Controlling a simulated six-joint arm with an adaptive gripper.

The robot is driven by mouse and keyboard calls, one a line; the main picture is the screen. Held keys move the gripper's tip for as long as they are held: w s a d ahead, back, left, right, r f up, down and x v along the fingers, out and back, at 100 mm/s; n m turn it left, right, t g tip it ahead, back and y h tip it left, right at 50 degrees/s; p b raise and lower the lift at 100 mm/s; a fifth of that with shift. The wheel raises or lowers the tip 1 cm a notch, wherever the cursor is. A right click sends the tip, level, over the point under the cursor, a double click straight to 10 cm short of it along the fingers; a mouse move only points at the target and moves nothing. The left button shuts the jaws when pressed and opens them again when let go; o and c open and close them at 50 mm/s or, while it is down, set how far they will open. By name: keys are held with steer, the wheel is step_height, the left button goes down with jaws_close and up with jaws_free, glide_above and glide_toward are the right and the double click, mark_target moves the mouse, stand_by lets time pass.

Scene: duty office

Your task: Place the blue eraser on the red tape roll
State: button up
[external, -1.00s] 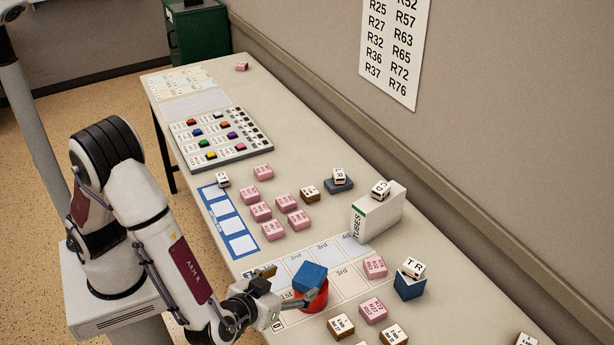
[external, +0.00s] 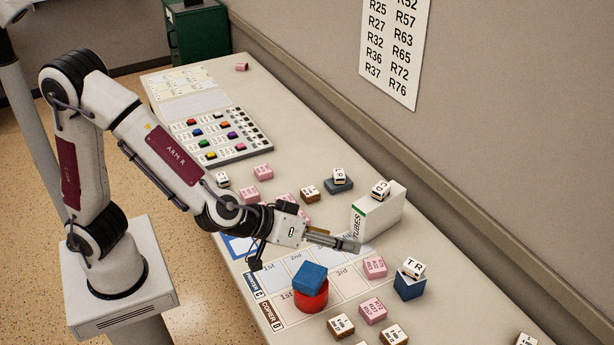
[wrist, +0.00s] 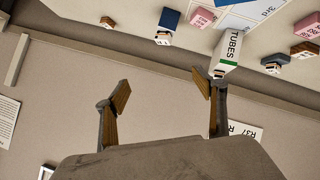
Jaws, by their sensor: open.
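The eraser and the roll cannot be made out in the wrist view.
The white TUBES box (external: 377,213) stands close to my gripper with a CD block on it. A TR block (external: 413,267) sits on a blue block (external: 409,287) at right. Pink blocks (external: 374,266) lie nearby. The wall (external: 500,150) runs along the back.

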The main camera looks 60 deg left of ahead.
steer(key=s+a+r+m+g+h, duration=0.25)
steer(key=s+a+r+m, duration=0.2)
steer(key=a+r, duration=0.35)
steer(key=s+a+f+g+y, duration=0.1)
steer(key=s+a+f+y, duration=0.1)
steer(key=s+a, duration=0.7)
steer(key=s+a+f+g+y, duration=0.2)
steer(key=s+a, duration=0.8)
steer(key=a, duration=0.3)
steer(key=shift+s+f+y, duration=0.15)
steer(key=shift+y, duration=0.2)
